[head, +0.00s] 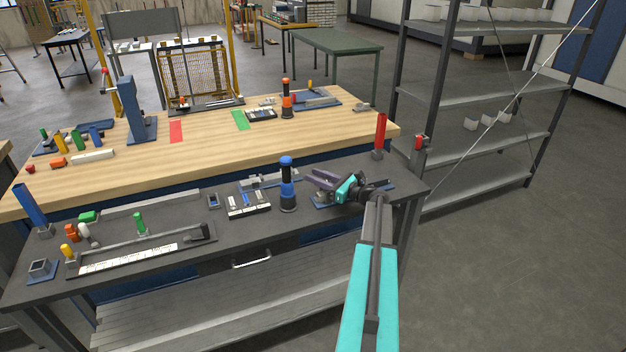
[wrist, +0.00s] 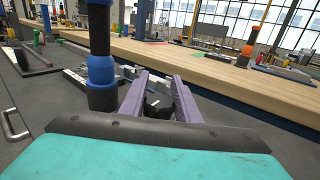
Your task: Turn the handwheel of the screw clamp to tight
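My gripper (head: 316,187) has two purple fingers and is at the right part of the dark bench. In the wrist view the fingers (wrist: 160,80) stand apart. A dark part with a small white mark (wrist: 156,104) lies low between them, with some space at the sides; it seems to be the handwheel, but its full shape is hidden. In the head view a blue base plate (head: 321,204) shows under the fingers, and my gripper covers most of what stands on it. Whether the fingers touch the dark part I cannot tell.
A blue and black post (head: 287,186) stands close left of my gripper, and it looms in the wrist view (wrist: 101,60). A grey fixture (head: 268,181) and a tray of small parts (head: 248,206) lie farther left. A red post (head: 380,135) stands behind right.

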